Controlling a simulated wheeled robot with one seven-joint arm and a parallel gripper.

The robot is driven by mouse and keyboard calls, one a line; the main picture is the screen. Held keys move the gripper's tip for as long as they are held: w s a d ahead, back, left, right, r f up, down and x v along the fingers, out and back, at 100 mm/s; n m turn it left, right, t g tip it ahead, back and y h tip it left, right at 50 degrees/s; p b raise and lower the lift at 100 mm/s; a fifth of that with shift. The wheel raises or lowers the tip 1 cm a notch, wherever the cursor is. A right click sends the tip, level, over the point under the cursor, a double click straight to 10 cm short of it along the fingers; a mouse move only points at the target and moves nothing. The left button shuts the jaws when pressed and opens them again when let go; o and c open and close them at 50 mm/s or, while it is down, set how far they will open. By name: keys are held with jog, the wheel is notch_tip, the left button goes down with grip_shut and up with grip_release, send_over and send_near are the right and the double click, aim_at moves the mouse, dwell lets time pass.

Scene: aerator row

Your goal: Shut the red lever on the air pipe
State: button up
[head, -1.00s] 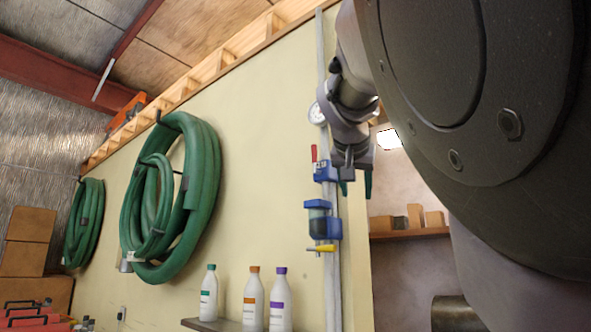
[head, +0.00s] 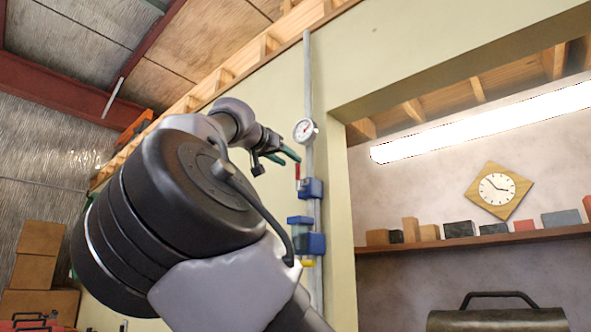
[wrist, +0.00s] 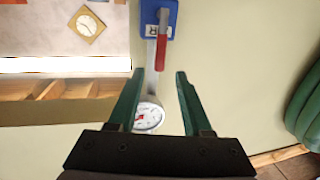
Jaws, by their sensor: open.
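The red lever (head: 297,171) stands upright along the grey pipe (head: 308,80), rising from a blue valve body (head: 312,188). My gripper (head: 296,159) is at the lever's upper end, coming from the left. In the wrist view, which is turned over, the lever (wrist: 161,50) hangs from the blue body (wrist: 158,20). Its free end lies near the line between the two green fingertips of my gripper (wrist: 158,76). The jaws are open and hold nothing. I cannot tell whether a finger touches the lever.
A round gauge (head: 305,131) sits on the pipe above the lever and shows between the fingers in the wrist view (wrist: 148,115). A blue filter unit (head: 308,241) with a yellow part is below. A wall opening with a shelf (head: 470,242) lies right. Green hose (wrist: 304,105) hangs nearby.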

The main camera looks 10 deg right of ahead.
aim_at(298, 166)
jog(key=x, duration=0.6)
grip_shut()
dwell(1.3)
